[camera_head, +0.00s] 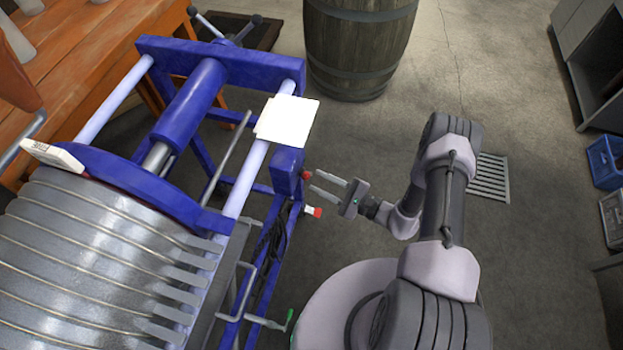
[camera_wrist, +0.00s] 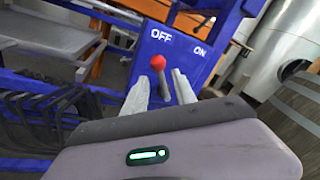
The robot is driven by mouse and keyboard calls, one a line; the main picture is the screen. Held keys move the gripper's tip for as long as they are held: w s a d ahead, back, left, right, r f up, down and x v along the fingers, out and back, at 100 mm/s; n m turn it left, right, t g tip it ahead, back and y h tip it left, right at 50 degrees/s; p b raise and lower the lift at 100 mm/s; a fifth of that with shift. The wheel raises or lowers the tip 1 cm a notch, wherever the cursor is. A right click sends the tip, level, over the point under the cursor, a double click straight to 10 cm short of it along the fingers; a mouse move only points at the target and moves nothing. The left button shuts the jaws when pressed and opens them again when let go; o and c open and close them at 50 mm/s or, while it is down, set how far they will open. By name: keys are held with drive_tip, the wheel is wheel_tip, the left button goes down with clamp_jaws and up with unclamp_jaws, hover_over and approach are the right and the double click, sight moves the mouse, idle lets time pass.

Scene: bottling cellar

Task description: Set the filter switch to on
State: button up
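The filter switch is a lever with a red ball knob (camera_wrist: 158,62) on a blue box (camera_wrist: 186,48) marked OFF on the left and ON on the right. The knob sits below the OFF label, so the lever leans to the OFF side. In the head view the red knob (camera_head: 307,175) shows on the right side of the blue box (camera_head: 287,168). My gripper (camera_head: 316,182) is open, its fingertips just right of the knob. In the wrist view the lever appears between the two fingers of my gripper (camera_wrist: 160,85); contact cannot be told.
The blue filter press frame (camera_head: 220,52) and its ribbed plates (camera_head: 90,255) fill the left. A second red-capped fitting (camera_head: 314,211) sits just below the switch. A white sheet (camera_head: 287,120) lies above it. A barrel (camera_head: 360,45) stands behind. Floor to the right is clear around a drain grate (camera_head: 490,178).

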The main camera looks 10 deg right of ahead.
sight(305, 174)
drive_tip(key=shift+b+x, duration=0.3)
drive_tip(key=shift+x, duration=1.45)
clamp_jaws()
